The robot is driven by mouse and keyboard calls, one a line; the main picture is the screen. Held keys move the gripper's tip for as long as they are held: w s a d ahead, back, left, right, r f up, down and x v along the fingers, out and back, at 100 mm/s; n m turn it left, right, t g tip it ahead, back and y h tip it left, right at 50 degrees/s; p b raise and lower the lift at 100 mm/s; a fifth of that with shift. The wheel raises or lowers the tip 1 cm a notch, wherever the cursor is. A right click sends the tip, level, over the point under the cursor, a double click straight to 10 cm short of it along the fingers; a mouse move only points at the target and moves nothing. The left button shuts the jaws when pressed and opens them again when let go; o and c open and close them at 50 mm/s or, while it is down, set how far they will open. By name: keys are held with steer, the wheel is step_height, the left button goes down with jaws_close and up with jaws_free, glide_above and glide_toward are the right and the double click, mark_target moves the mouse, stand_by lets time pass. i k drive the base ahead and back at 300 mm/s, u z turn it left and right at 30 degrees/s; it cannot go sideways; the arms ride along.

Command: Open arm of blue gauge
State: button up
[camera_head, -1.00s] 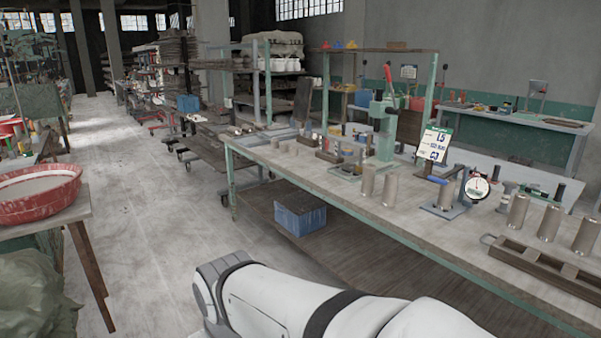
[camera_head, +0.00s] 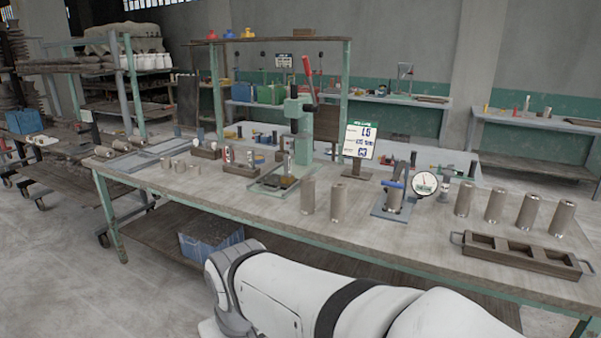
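The blue gauge (camera_head: 392,198) stands on the right half of the workbench. It has a blue-grey base plate, a metal cylinder in its middle, a blue arm across the top of that cylinder and a round white dial (camera_head: 424,184) on its right side. The arm looks lowered over the cylinder, but it is too small to be sure. My white arm crosses the bottom of the view in front of the bench. My gripper is not in view.
The workbench (camera_head: 240,203) holds two cylinders (camera_head: 308,196) left of the gauge and several more to its right. A wooden tray with handles (camera_head: 520,256) lies at the front right. A green press with a red lever (camera_head: 300,125) and a sign (camera_head: 358,140) stand behind. A blue crate (camera_head: 208,238) sits on the lower shelf.

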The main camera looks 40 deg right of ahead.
mark_target(393, 183)
steer(key=z, duration=0.7)
steer(key=i, duration=1)
steer(key=z, duration=0.8)
steer(key=k, duration=0.75)
steer(key=z, duration=0.15)
steer(key=i, duration=0.8)
steer(key=u, duration=0.1)
